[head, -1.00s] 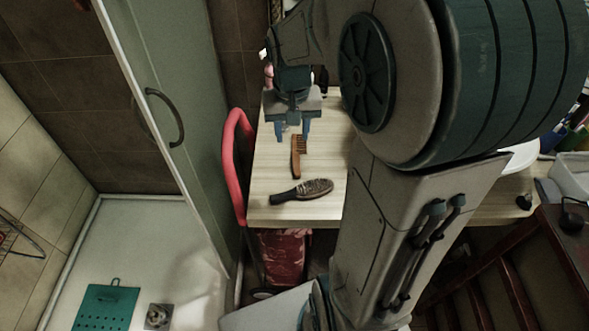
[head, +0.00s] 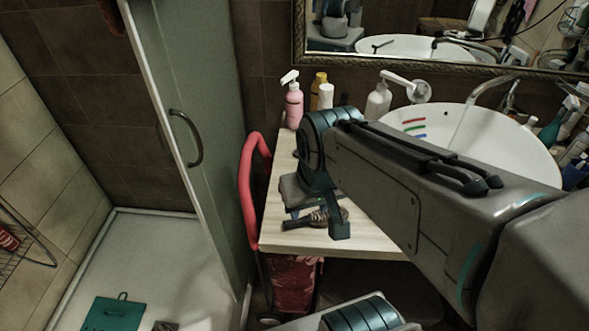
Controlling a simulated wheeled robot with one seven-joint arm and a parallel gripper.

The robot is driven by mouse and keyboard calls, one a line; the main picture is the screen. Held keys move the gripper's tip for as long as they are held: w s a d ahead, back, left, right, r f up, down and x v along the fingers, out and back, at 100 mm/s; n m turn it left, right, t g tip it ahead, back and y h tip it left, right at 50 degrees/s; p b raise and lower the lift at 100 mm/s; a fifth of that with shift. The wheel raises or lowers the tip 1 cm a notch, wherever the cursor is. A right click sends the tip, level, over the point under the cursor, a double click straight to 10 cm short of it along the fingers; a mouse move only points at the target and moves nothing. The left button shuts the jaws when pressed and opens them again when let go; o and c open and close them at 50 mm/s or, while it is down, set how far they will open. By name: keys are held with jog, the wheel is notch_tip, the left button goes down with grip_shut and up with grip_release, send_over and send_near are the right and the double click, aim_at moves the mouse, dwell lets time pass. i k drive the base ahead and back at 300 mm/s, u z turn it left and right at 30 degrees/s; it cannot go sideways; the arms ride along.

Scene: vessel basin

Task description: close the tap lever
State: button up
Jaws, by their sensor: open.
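The tap (head: 492,88) is a curved grey metal spout at the back of the white basin (head: 545,150), in the upper right of the head view. A faint pale streak runs down below its tip; I cannot tell whether it is water. I cannot make out the tap lever clearly. My gripper (head: 316,214) is open and low over the wooden counter, left of the basin and well apart from the tap. My arm hides the basin's near side.
A pink pump bottle (head: 293,106), a yellow bottle (head: 319,86) and a white pump bottle (head: 378,102) stand along the back wall. A framed mirror (head: 400,45) hangs above. A red curved handle (head: 250,190) and the shower door (head: 205,130) are left of the counter (head: 285,240).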

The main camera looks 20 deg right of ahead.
aim_at(509, 106)
jog(key=z, duration=0.55)
jog(key=k, duration=0.5)
jog(key=z, duration=1.25)
jog(key=k, duration=0.3)
jog(key=u, duration=0.35)
jog(key=i, duration=0.7)
jog(key=z, duration=0.45)
